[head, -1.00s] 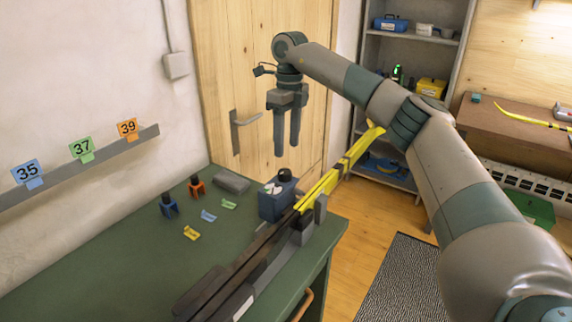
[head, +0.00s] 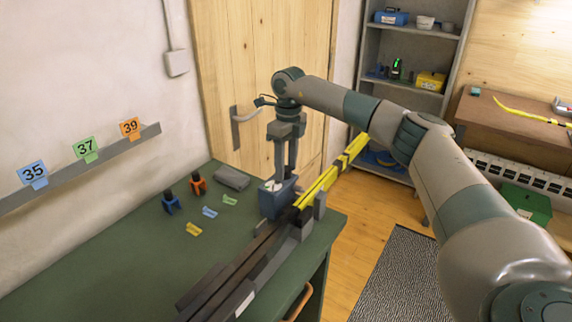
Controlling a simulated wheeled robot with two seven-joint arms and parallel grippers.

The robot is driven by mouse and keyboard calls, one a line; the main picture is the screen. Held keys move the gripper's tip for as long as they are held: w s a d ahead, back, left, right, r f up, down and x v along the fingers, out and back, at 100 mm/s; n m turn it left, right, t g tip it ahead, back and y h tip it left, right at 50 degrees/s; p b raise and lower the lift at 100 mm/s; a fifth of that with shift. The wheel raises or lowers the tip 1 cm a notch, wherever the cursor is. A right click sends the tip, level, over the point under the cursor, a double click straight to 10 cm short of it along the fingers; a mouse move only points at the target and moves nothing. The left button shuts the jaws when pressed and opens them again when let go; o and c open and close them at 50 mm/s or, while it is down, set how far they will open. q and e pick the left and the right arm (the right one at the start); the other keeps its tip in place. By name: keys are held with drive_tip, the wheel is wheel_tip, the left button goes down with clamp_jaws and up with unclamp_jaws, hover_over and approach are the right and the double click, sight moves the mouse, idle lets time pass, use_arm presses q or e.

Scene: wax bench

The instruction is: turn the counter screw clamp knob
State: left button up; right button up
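A blue block-shaped device (head: 272,207) with a pale face stands on the green bench beside the long ski fixture. The black knob on its top is now mostly hidden by my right gripper. My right gripper (head: 286,176) points straight down with its fingertips at the top of the device, around or just beside the knob. Its two fingers look close together with a narrow gap; whether they are closed on the knob does not show. My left gripper is not in view.
A yellow ski (head: 330,180) runs along the fixture at the bench's right edge, close to my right gripper. Blue (head: 171,203) and orange (head: 198,184) clamps, a grey block (head: 232,179) and small coloured pieces lie to the left. The bench's front left (head: 110,270) is clear.

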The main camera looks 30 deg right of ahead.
drive_tip(key=c, duration=0.7)
drive_tip(key=shift+m, duration=0.7)
drive_tip(key=shift+r+m+b, duration=0.1)
drive_tip(key=shift+m+b, duration=0.3)
drive_tip(key=shift+m, duration=0.6)
drive_tip(key=o, duration=1.1)
drive_tip(key=shift+c, duration=0.2)
drive_tip(key=shift+r, duration=0.1)
